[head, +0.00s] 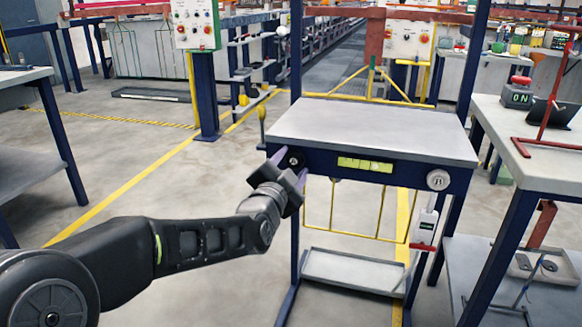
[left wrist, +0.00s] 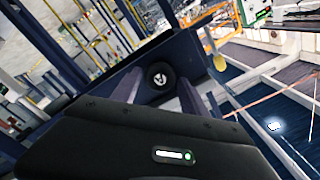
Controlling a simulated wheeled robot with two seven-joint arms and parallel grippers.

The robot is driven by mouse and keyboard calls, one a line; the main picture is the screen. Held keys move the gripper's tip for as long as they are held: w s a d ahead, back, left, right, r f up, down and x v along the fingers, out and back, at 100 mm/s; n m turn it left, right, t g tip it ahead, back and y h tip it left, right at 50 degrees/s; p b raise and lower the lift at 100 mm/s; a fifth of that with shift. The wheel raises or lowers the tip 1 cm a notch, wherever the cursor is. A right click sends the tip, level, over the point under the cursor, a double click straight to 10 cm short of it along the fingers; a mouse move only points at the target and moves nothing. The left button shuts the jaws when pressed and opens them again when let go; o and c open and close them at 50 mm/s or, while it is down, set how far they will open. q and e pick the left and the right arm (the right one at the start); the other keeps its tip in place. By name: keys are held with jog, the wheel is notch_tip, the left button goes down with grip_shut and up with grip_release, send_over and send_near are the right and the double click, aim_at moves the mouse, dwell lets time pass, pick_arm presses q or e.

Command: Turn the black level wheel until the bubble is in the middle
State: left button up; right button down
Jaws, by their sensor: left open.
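The black level wheel (head: 291,160) is on the left end of the table's dark blue front rail. It also shows in the left wrist view (left wrist: 160,77), facing the camera, with a pale mark on it. The yellow-green bubble level (head: 365,165) sits in the middle of the rail; the bubble's place is too small to tell. My left gripper (head: 288,170) is open in front of the wheel. In the left wrist view its fingers (left wrist: 158,90) stand to either side of the wheel; I cannot tell whether they touch it. My right gripper is not in view.
The grey tabletop (head: 370,130) is bare. A yellow wire rack (head: 350,212) hangs below it, above a tray (head: 355,272). A side table (head: 520,150) stands close on the right.

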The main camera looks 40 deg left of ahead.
pick_arm(q)
jog(key=shift+c, duration=0.3)
jog(key=c, duration=1)
jog(key=shift+f+n+b, duration=0.15)
jog(key=shift+n+b, duration=1.05)
jog(key=shift+n, duration=0.5)
jog(key=n+b, duration=0.2)
jog(key=n, duration=0.2)
jog(key=shift+b, duration=0.35)
jog(key=n+b, duration=0.1)
jog(key=n, duration=0.2)
jog(key=n+b, duration=0.2)
jog(key=n, duration=0.2)
jog(key=shift+n, duration=0.3)
